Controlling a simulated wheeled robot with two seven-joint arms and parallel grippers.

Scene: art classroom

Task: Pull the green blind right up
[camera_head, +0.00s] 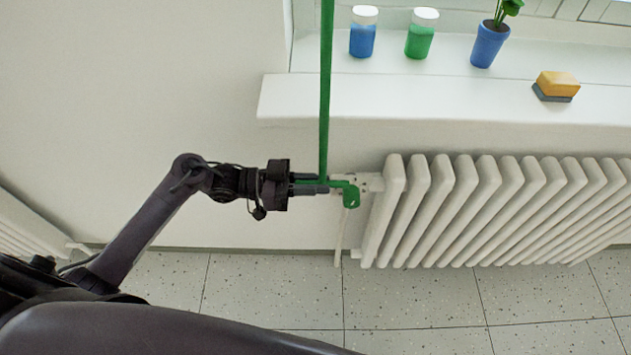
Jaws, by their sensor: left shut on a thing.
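A long green strap (326,90) hangs straight down from the top edge of the view, in front of the left end of the window sill. My left gripper (312,184) is shut on the strap near its lower end, beside the left end of the radiator. A short green end piece (351,194) shows just right of the fingertips. The blind itself is not in view. My right gripper is not in view.
A white radiator (480,210) stands to the right of the gripper, below the white window sill (420,105). On the sill stand a blue jar (362,38), a green jar (420,40), a plant in a blue pot (488,45) and a sponge (556,86). The wall at left is bare.

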